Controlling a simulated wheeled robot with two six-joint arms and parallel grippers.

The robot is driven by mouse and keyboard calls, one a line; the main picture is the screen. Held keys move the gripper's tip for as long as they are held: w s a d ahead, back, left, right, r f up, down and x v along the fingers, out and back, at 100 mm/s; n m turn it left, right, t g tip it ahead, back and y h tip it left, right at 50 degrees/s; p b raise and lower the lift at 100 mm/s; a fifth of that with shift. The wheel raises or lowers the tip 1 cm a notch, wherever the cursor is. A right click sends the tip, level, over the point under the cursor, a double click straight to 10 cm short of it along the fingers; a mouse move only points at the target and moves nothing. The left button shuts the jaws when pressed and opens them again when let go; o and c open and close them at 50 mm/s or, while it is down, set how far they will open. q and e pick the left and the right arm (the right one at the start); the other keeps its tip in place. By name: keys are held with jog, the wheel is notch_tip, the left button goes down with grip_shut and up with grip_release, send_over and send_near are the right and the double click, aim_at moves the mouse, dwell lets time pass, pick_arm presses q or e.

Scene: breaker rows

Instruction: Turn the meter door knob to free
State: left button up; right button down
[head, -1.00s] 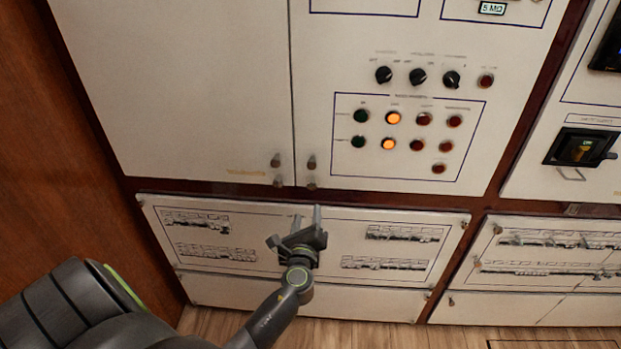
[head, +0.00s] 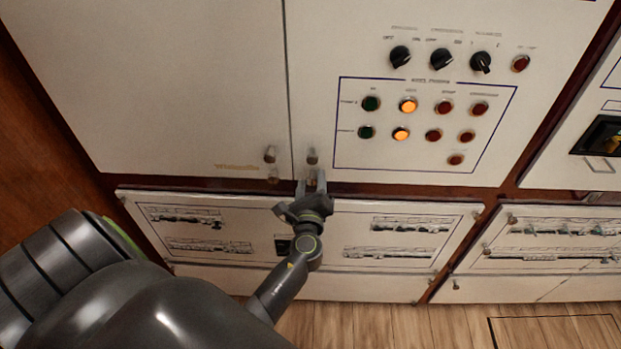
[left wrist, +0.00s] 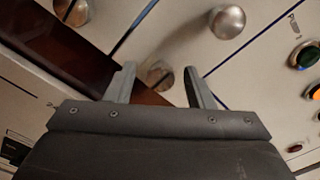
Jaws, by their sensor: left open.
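Small metal knobs sit by the bottom corners of the two upper doors; I cannot tell which is the meter door's. In the head view one is on the right door (head: 312,156) and one on the left door (head: 270,154), with a lower fitting below the left one (head: 273,174). My left gripper (head: 310,182) is open just below the right door's knob, fingers pointing at the panel. In the left wrist view, a round slotted knob (left wrist: 160,75) shows between the open fingers (left wrist: 160,84), with no visible grip. A smooth round knob (left wrist: 227,21) lies beyond the fingertips.
Black rotary switches (head: 441,60) and a framed group of lamps and buttons (head: 408,105), two lit orange, are on the right door. A lower panel with breaker rows (head: 410,224) is behind my left gripper. A wooden wall (head: 50,140) stands at left.

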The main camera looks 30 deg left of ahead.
pick_arm(q)
jog(key=shift+s+r, duration=0.1)
pick_arm(e)
jog(key=shift+s, duration=0.2)
pick_arm(q)
jog(key=shift+c, duration=1)
jog(key=c, duration=0.8)
pick_arm(e)
jog(key=shift+f, duration=0.15)
